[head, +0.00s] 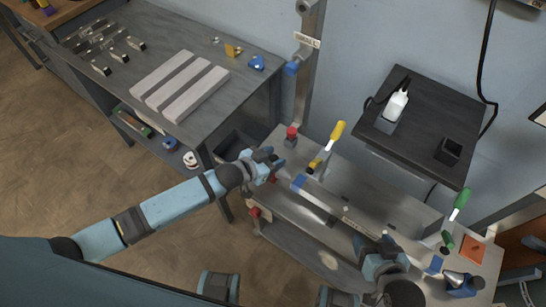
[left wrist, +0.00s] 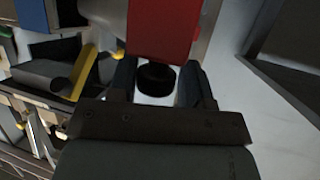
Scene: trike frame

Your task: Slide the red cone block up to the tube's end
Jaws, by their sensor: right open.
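The red cone block (left wrist: 160,28) fills the top middle of the left wrist view, just past my left fingertips. In the head view only a small red part (head: 273,179) shows beside my left gripper (head: 277,163); the hand hides the rest. In the left wrist view a black round knob (left wrist: 155,77) sits between the two fingers of my left gripper (left wrist: 160,85). I cannot tell whether they press on it. A grey tube-like bar (head: 320,204) lies along the bench; its ends are unclear. My right gripper (head: 374,240) is open above the bench's right half.
A yellow-handled clamp (head: 337,134) and a red-topped post (head: 291,134) stand behind my left gripper. A green-handled clamp (head: 460,202) and a blue block with a dark cone (head: 462,284) are at the right. A dark shelf (head: 425,135) holds a white bottle (head: 396,105).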

